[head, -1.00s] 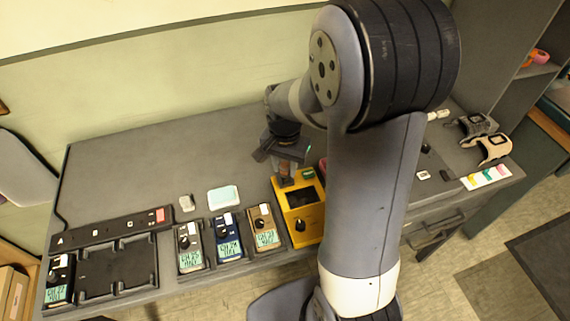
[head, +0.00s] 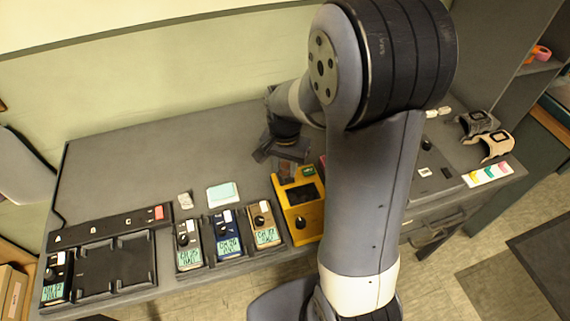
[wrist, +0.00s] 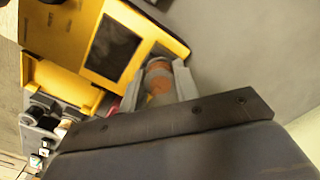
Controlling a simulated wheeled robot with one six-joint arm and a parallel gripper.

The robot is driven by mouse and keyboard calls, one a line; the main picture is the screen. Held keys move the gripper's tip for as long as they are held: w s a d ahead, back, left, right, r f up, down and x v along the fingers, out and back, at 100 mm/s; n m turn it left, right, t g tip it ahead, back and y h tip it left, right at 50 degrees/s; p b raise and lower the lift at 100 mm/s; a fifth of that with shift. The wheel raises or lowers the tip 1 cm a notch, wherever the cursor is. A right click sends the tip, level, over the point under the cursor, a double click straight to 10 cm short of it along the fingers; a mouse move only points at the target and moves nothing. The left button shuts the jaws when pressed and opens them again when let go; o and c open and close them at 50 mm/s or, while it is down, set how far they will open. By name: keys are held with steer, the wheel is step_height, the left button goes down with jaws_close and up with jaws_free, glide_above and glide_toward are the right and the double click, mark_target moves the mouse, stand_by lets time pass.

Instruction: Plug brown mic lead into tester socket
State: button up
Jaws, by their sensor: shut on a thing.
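The yellow tester (head: 282,190) stands mid-table, with a dark screen and a black knob. It also shows in the wrist view (wrist: 60,38). My gripper (wrist: 160,82) is shut on the brown mic lead's plug (wrist: 158,78), which shows orange-brown between the two grey fingers. The plug's tip is close to the tester's edge beside the screen. I cannot tell whether it touches or enters the socket, which I cannot make out. In the head view, my gripper (head: 287,155) is just behind the tester's far end, partly blurred against the table.
Grey (head: 188,247), blue (head: 227,235) and brown (head: 264,225) packs stand left of the tester. A black charger tray (head: 115,265) and a lettered strip (head: 110,228) lie farther left. My arm hides table to the right. The table's back left is clear.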

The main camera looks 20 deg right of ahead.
steer(key=shift+f, duration=0.4)
steer(key=o, duration=1.1)
step_height(320, 180, up, 11)
steer(key=shift+f, duration=0.1)
step_height(320, 180, down, 10)
steer(key=shift+f, duration=0.1)
stand_by(0.7)
